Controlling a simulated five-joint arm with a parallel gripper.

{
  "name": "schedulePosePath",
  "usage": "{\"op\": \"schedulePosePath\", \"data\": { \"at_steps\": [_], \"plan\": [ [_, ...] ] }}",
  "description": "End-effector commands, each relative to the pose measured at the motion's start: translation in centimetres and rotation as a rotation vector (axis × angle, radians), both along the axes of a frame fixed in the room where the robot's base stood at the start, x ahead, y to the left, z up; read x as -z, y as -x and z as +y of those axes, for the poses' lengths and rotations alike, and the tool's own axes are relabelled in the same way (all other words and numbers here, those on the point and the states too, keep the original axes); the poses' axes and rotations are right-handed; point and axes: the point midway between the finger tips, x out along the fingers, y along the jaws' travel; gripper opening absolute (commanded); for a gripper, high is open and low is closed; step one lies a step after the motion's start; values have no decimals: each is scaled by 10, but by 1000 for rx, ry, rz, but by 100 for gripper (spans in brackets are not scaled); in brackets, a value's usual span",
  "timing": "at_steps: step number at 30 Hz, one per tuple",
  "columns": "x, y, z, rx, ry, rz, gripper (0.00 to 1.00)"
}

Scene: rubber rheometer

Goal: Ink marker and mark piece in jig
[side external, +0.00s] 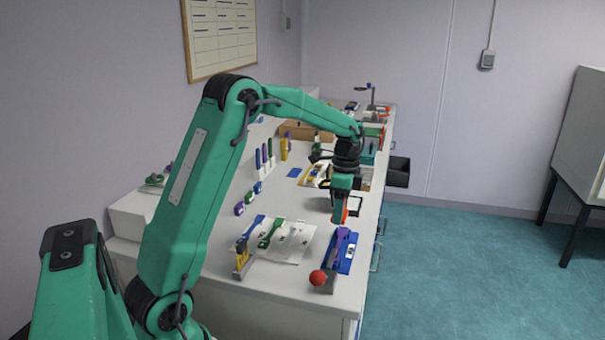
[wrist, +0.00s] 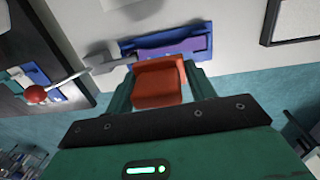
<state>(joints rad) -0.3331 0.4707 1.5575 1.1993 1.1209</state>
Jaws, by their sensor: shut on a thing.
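My gripper (side external: 340,222) points down above the bench, just behind the jig in the side view. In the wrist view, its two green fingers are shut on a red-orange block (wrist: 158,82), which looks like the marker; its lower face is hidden. The blue jig (wrist: 205,44) lies just past the block, with a purple piece (wrist: 170,48) in it. The jig (side external: 349,262) and purple piece (side external: 338,246) also show in the side view. A grey lever with a red ball knob (side external: 318,278) is at the jig's near end. Block and jig contact cannot be told.
A dark-framed white rectangle (wrist: 290,20) lies right of the jig in the wrist view. A white sheet (side external: 295,245) with green and blue tools lies left of the jig. Several coloured upright items and trays stand farther back. The bench's right edge is close to the jig.

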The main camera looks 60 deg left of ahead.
Motion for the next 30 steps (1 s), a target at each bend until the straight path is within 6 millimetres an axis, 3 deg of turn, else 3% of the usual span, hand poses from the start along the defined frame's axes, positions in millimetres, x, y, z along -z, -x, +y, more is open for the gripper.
{"op": "schedulePosePath", "data": {
  "at_steps": [30],
  "plan": [
    [55,0,0,-1,-4,-9,40]
  ]
}}
